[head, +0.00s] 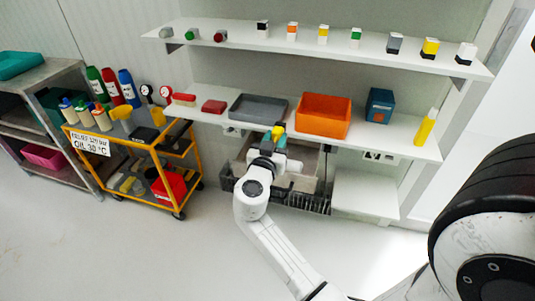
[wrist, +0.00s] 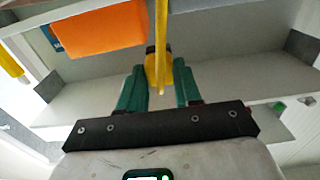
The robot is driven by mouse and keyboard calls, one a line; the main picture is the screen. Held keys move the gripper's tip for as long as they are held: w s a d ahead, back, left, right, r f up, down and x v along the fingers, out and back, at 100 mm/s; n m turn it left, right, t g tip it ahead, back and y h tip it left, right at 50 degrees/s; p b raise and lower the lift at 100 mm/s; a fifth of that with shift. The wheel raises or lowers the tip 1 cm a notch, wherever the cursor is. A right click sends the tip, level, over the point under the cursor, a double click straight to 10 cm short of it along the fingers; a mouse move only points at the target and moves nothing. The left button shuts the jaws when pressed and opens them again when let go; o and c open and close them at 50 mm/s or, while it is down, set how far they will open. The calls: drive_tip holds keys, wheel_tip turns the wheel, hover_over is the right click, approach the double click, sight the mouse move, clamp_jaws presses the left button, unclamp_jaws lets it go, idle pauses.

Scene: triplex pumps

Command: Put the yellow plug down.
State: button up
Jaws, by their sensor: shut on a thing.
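My gripper (head: 277,140) is in front of the lower wall shelf, below the gap between the grey tray and the orange bin. It is shut on the yellow plug (head: 279,130), which shows as a small yellow piece at the fingertips. In the wrist view, the plug (wrist: 152,70) sits between the two green fingers of my gripper (wrist: 159,82). A dark part shows at one side of the plug, and a thin yellow bar extends up from it. I cannot tell whether the plug touches the shelf.
The lower shelf (head: 385,143) holds a grey tray (head: 258,106), an orange bin (head: 323,115), a blue box (head: 379,105) and a yellow bottle (head: 426,127). Several small blocks stand on the upper shelf (head: 375,56). A yellow trolley (head: 150,197) with tools stands at left.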

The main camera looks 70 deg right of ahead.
drive_tip(key=w+f, duration=0.1)
drive_tip(key=w+d+f, duration=0.1)
drive_tip(key=f, duration=0.1)
drive_tip(key=shift+w+f, duration=0.1)
drive_tip(key=shift+w, duration=0.2)
drive_tip(key=shift+w+f, duration=0.15)
drive_tip(key=shift+f, duration=1.55)
drive_tip(key=shift+f+b, duration=0.65)
drive_tip(key=shift+b, duration=0.75)
